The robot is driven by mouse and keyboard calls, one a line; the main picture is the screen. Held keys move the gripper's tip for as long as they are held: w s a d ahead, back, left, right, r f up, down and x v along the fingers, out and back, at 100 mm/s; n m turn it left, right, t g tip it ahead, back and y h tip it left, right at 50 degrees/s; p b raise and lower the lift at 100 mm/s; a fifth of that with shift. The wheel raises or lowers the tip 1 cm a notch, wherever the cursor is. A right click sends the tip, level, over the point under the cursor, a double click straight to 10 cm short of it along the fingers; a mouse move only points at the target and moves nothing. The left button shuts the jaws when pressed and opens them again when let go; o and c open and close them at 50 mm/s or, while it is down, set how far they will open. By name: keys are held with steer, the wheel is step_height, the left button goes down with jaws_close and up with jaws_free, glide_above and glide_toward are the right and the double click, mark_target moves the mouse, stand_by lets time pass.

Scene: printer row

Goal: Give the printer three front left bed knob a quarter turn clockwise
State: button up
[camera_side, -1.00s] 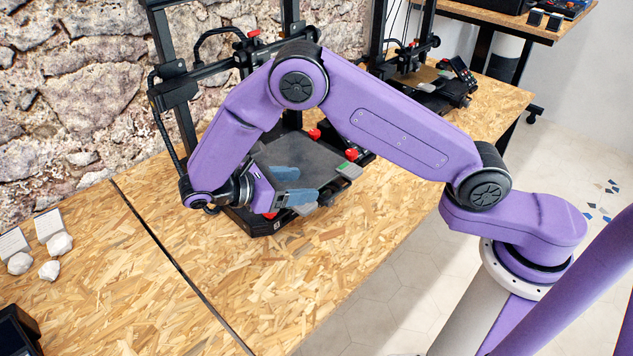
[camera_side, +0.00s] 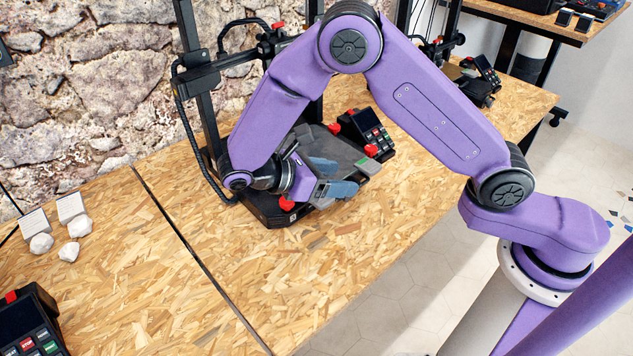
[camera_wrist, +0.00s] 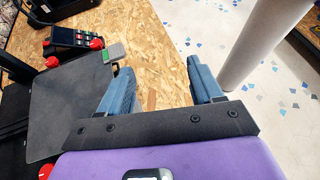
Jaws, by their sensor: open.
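The printer's dark bed (camera_side: 345,153) lies under my gripper in the side view, and it fills the left of the wrist view (camera_wrist: 62,105). A red knob (camera_side: 287,203) shows at the bed's near left corner in the side view, below and left of my fingers. I cannot read any printer number. My gripper (camera_side: 333,177) is open with its two blue fingers apart and nothing between them. In the wrist view its fingers (camera_wrist: 160,82) point over the board table, past the bed.
Other red knobs show at the bed's right end (camera_side: 371,151) and (camera_side: 334,128). A control panel (camera_side: 366,131) stands beside them. The printer's upright (camera_side: 200,95) rises behind my arm. White stones (camera_side: 69,251) lie at left.

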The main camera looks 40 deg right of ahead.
steer(key=y, duration=0.2)
step_height(320, 180, up, 5)
steer(key=n+t+y, duration=0.4)
steer(key=n+y, duration=0.2)
steer(key=y, duration=0.4)
glide_above(287, 204)
steer(key=w, duration=0.1)
steer(key=f, duration=1.7)
steer(key=shift+d, duration=0.35)
steer(key=shift+r, duration=0.1)
steer(key=c, duration=1.1)
